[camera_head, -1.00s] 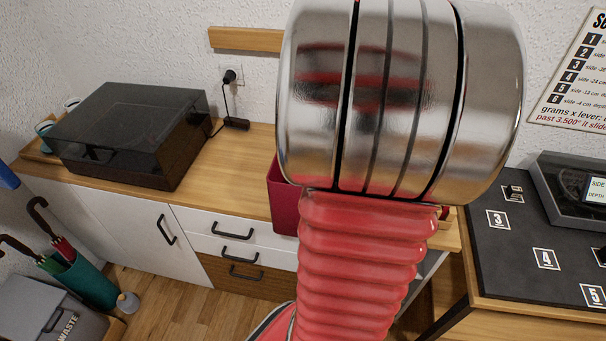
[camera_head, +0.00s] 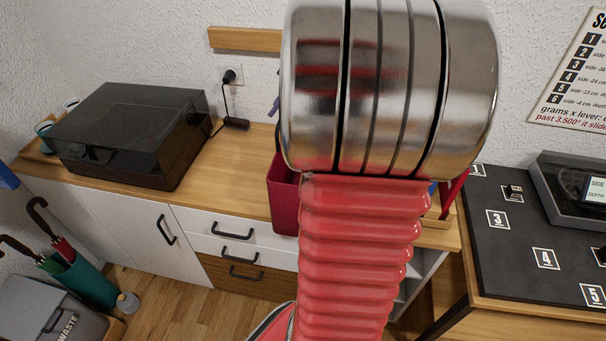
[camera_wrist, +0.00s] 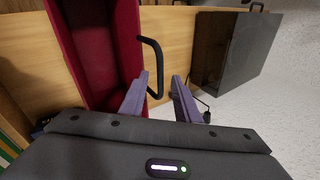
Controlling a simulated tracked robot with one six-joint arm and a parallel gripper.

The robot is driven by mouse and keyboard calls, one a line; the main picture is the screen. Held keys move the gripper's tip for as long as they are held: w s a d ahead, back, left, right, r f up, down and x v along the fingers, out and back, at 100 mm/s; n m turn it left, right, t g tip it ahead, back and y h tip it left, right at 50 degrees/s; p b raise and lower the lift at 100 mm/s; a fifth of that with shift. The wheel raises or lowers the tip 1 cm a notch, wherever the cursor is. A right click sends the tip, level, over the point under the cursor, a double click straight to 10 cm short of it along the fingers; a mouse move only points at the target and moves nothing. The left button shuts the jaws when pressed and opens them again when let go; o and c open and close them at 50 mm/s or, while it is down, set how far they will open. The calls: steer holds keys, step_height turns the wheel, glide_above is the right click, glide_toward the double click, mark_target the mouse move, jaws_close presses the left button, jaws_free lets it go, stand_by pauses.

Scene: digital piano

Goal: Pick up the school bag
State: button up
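The school bag looks like the dark red, open-topped container (camera_head: 284,205) on the wooden sideboard, partly hidden behind my arm in the head view. In the wrist view its red wall (camera_wrist: 128,40) is at the upper left, with a black loop handle (camera_wrist: 152,52) standing out on its right side. My gripper (camera_wrist: 161,76) is open, with two purple fingers apart. The handle's bend shows in the gap between the fingertips, nearer the left finger; I cannot tell whether it touches. In the head view, one purple finger shows just left of my arm.
A dark-lidded turntable (camera_head: 130,135) stands on the sideboard (camera_head: 235,165) to the left. A black plug and cable (camera_head: 232,90) are at the wall. A black numbered board (camera_head: 520,235) is at the right.

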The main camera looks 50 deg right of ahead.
steer(key=shift+w+a+f, duration=0.1)
steer(key=shift+w+f, duration=0.25)
steer(key=shift+f, duration=0.2)
steer(key=shift+c, duration=0.6)
jaws_close()
stand_by(0.8)
